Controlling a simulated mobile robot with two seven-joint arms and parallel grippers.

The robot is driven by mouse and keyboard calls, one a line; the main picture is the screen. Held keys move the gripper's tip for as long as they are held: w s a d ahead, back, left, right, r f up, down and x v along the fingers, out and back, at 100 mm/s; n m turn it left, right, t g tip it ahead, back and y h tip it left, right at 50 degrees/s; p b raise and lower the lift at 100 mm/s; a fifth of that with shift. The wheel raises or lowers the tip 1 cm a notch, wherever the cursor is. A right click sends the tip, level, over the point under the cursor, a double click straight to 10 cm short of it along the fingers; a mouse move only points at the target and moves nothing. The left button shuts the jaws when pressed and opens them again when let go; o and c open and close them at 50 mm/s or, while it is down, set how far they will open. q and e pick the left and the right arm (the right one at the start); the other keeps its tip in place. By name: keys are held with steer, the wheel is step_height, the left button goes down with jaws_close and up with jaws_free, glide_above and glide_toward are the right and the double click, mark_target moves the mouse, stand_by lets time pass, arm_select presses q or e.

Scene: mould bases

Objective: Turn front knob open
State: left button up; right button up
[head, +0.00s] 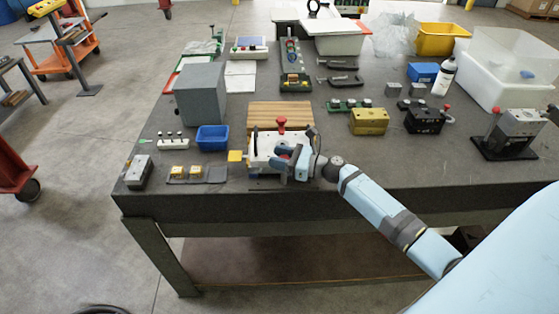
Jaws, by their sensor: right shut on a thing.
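A pale mould base (256,147) stands at the front of the dark workbench, with a wooden slatted board behind it. A red knob (281,122) stands upright on its back part. My right arm comes in from the right, and my right gripper (283,157) is at the front of the mould base. Its blue fingers are shut on the front knob, which is mostly hidden; only a bit of red shows between them. The knob's exact turn cannot be seen. My left gripper is not in view.
A blue bin (212,138) and grey box (201,93) stand further left. A yellow mould block (369,121) and black one (426,119) stand right. The bench's front right is clear apart from my arm.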

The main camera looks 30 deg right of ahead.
steer(key=shift+s+n+g+y+b, duration=0.1)
steer(key=shift+n+g+y+b, duration=0.35)
steer(key=shift+n+g+y, duration=0.3)
steer(key=o, duration=0.9)
steer(key=shift+a, duration=0.1)
steer(key=shift+b+v, duration=1.4)
steer(key=shift+v, duration=5.55)
